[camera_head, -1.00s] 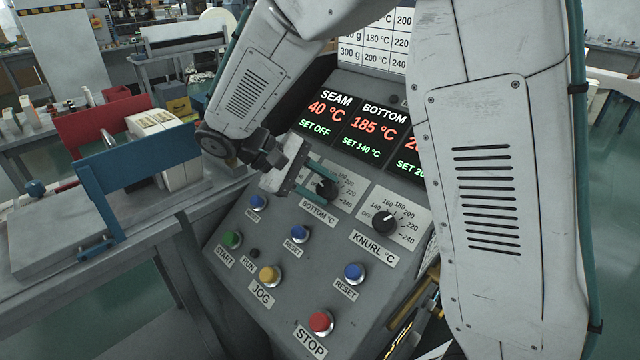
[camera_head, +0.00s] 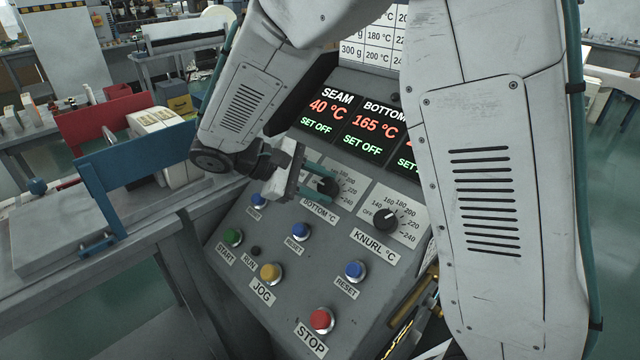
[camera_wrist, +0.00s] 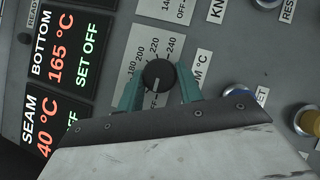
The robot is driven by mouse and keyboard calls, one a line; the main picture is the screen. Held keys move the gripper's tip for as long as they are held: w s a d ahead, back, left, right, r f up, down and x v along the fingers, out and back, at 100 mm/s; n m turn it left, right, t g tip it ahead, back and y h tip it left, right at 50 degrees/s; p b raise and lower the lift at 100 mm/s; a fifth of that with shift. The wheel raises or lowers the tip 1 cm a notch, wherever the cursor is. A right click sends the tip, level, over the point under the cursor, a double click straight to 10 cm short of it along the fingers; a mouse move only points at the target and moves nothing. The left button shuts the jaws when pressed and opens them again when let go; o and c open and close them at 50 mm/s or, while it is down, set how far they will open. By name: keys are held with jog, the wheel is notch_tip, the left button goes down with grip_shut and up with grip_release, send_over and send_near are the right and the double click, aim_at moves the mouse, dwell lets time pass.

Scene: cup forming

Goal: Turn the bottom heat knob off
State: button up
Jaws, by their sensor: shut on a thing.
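The bottom heat knob (camera_head: 328,186) is a round black dial on a white scale plate above the BOTTOM °C label. It also shows in the wrist view (camera_wrist: 158,74), its white mark pointing down toward my gripper's body. My gripper (camera_head: 318,178) has its teal fingers on either side of the knob and is shut on it; the fingers show in the wrist view (camera_wrist: 159,82). The BOTTOM display (camera_head: 373,130) reads 165 °C in red and SET OFF in green.
The KNURL knob (camera_head: 386,219) sits close to the right. Blue reset buttons (camera_head: 299,231), a green START button (camera_head: 233,237), a yellow JOG button (camera_head: 271,272) and a red STOP button (camera_head: 321,319) lie lower on the sloped panel. The SEAM display (camera_head: 327,112) reads SET OFF.

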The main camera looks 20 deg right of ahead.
jog(key=o, duration=1)
jog(key=v, duration=0.8)
jog(key=s+f+y, duration=0.1)
jog(key=s+y, duration=0.1)
jog(key=s, duration=0.1)
jog(key=s+d+f, duration=0.1)
jog(key=shift+s+f+y, duration=0.3)
jog(key=shift+s+y, duration=0.05)
jog(key=shift+y, duration=0.05)
jog(key=s+d+r+m+t+y, duration=0.2)
jog(key=s+d+r+m+y, duration=0.1)
jog(key=s, duration=0.6)
jog(key=s+d+r+m+t+y, duration=0.2)
jog(key=s+d+m+y, duration=0.2)
jog(key=s+d, duration=0.3)
jog(key=s+y, duration=0.1)
jog(key=s, duration=0.1)
jog(key=shift+s+d+r+m+t+y, duration=0.3)
jog(key=shift+s+r+y, duration=0.05)
jog(key=shift+y, duration=0.05)
